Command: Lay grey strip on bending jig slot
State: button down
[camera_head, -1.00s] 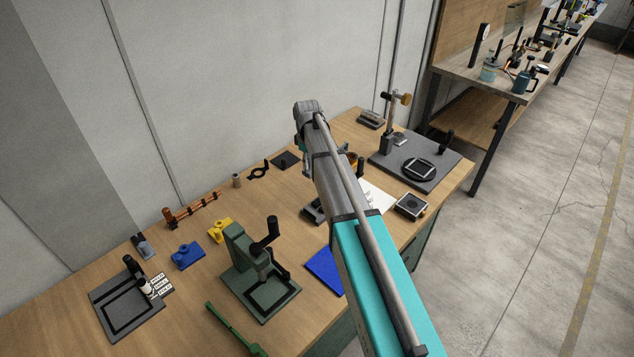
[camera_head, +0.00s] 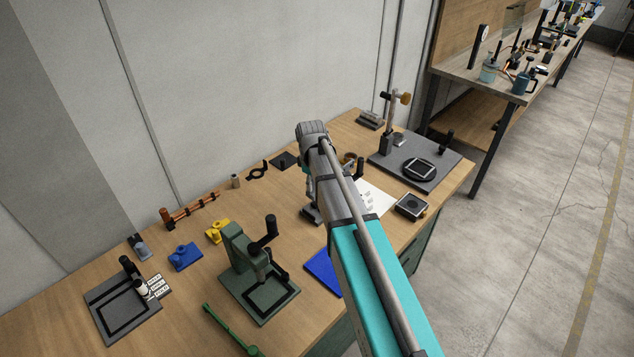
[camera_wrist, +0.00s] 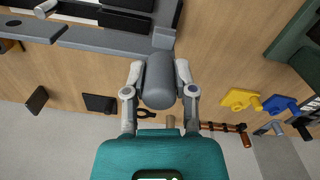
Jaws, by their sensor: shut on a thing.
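My gripper (camera_wrist: 162,48) points down at the bench and shows from above in the wrist view, its fingers closed around a small light grey piece (camera_wrist: 163,38), seemingly the grey strip. Most of the strip is hidden by my gripper. Just beyond the fingertips is a long grey bar with dark blocks (camera_wrist: 125,22), which looks like the bending jig. I cannot tell whether the strip touches it or where the slot is. In the head view my arm hides most of this area; a dark grey base (camera_head: 312,215) shows under the gripper.
A green press (camera_head: 258,285) and a blue plate (camera_head: 324,270) stand near the jig. Yellow (camera_head: 217,231) and blue (camera_head: 185,256) fixtures and a copper pipe piece (camera_head: 190,210) lie to the left. A dark plate with a stand (camera_head: 425,160) is at the right.

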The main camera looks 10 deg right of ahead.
aim_at(313, 196)
jog(key=shift+f, duration=0.1)
jog(key=shift+s+f+b, duration=0.1)
jog(key=shift+f+b, duration=1.05)
jog(key=shift+b, duration=0.1)
jog(key=shift+f+b, duration=2.7)
jog(key=shift+f, duration=0.05)
dwell(0.7)
jog(key=shift+c, duration=1.8)
grip_release()
jog(key=o, duration=0.3)
jog(key=shift+o, duration=0.2)
jog(key=shift+s, duration=0.1)
